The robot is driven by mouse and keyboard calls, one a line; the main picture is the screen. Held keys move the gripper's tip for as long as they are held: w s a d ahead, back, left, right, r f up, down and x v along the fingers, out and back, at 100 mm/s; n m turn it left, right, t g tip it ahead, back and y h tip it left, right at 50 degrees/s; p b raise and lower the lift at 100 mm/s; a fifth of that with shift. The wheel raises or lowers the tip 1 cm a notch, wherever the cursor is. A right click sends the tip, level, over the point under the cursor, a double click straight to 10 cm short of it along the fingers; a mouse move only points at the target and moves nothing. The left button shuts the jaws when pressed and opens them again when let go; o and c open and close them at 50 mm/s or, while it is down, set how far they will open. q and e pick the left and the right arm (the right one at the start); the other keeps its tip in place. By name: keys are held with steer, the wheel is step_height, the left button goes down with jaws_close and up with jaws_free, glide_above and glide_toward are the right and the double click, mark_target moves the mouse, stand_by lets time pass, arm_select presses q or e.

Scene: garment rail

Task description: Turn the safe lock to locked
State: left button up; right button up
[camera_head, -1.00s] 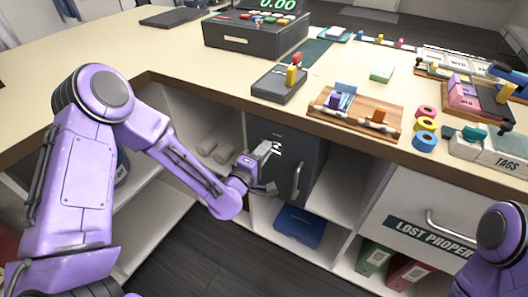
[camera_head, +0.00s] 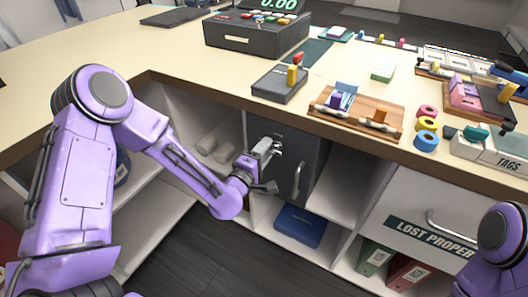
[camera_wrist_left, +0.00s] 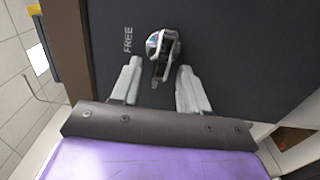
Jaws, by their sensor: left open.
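The dark grey safe (camera_head: 287,165) sits in the shelf under the counter, its door facing me, with a curved metal handle (camera_head: 298,180) on the right side of the door. In the left wrist view the safe door (camera_wrist_left: 220,40) fills the middle, with a metal lock knob (camera_wrist_left: 162,47) and the word FREE beside it. My left gripper (camera_head: 268,160) is at the left part of the door. In the wrist view its two fingers (camera_wrist_left: 160,85) are apart, one on each side of the knob's lower end, with nothing clearly gripped. Only my right arm's purple joint shows, at the right edge.
The counter edge (camera_head: 220,107) overhangs the safe. A blue case (camera_head: 299,224) lies on the shelf below it. A LOST PROPERTY drawer (camera_head: 432,215) is at the right, above green and red binders.

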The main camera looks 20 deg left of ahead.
arm_select(q)
steer(key=s+a+b, duration=0.1)
steer(key=s, duration=0.9)
steer(key=shift+s+a+b, duration=0.2)
steer(key=shift+s+b, duration=0.05)
steer(key=shift+b, duration=0.05)
steer(key=shift+d, duration=0.1)
steer(key=s+a+f+m+g+y+p, duration=0.1)
steer(key=s+a+f+m+g, duration=0.15)
steer(key=f, duration=0.35)
steer(key=s+a+f+m+g+y+p, duration=0.1)
steer(key=s+f+m+g, duration=0.1)
steer(key=f+m+g, duration=0.3)
steer(key=s+a+f+m+g+y+p, duration=0.1)
steer(key=s+f, duration=0.4)
steer(key=s, duration=0.5)
steer(key=s+a+f+m+g+y+p, duration=0.1)
steer(key=s+a+f+g, duration=0.3)
steer(key=s, duration=0.5)
step_height(320, 180, down, 2)
steer(key=shift+s+m+g+y+p, duration=0.4)
steer(key=shift+g+y+p, duration=0.35)
steer(key=shift+g, duration=0.3)
